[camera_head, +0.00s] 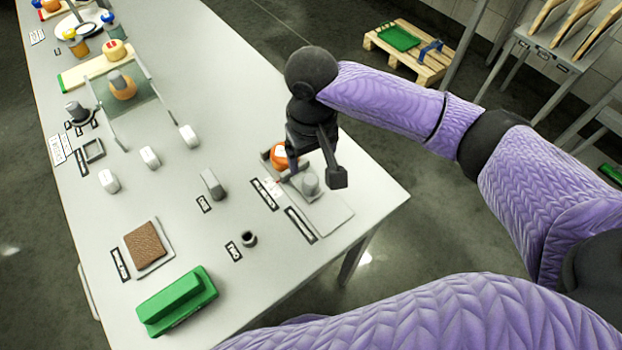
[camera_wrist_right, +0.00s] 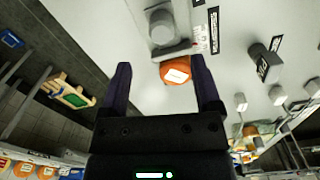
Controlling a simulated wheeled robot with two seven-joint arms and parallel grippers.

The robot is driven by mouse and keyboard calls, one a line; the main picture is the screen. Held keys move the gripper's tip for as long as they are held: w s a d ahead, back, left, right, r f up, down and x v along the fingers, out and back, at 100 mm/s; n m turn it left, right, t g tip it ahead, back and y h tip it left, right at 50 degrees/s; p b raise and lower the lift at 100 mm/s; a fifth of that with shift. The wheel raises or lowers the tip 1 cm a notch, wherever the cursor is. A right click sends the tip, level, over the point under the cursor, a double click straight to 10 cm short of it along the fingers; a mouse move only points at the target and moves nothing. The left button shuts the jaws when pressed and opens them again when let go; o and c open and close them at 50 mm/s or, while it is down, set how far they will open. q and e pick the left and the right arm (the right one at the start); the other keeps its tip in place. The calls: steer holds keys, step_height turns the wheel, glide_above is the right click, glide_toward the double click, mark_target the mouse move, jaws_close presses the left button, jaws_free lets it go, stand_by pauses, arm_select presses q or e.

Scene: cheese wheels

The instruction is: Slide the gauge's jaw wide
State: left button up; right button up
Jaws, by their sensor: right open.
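The gauge (camera_head: 330,215) is a flat grey plate near the right edge of the white table, with a grey round knob (camera_head: 310,184) standing on it. An orange cheese wheel (camera_head: 279,155) sits at its far end. In the right wrist view the knob (camera_wrist_right: 161,27) is beyond the fingertips and the orange wheel (camera_wrist_right: 176,71) shows between the fingers. My right gripper (camera_head: 314,168) is open over the gauge, fingers apart; I cannot tell whether it touches anything. In the head view it partly hides the gauge. My left gripper is not in view.
A grey block (camera_head: 212,184), a small dark cup (camera_head: 249,239), a brown pad (camera_head: 145,243) and a green block (camera_head: 178,300) stand on the table (camera_head: 240,120). A wire frame with a cheese wheel (camera_head: 123,88) is at the left. A pallet (camera_head: 410,50) lies on the floor.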

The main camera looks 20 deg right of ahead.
mark_target(311, 180)
step_height(311, 180, down, 8)
steer(key=b, duration=0.2)
steer(key=shift+f+b, duration=0.1)
steer(key=shift+b, duration=0.25)
jaws_close()
stand_by(0.8)
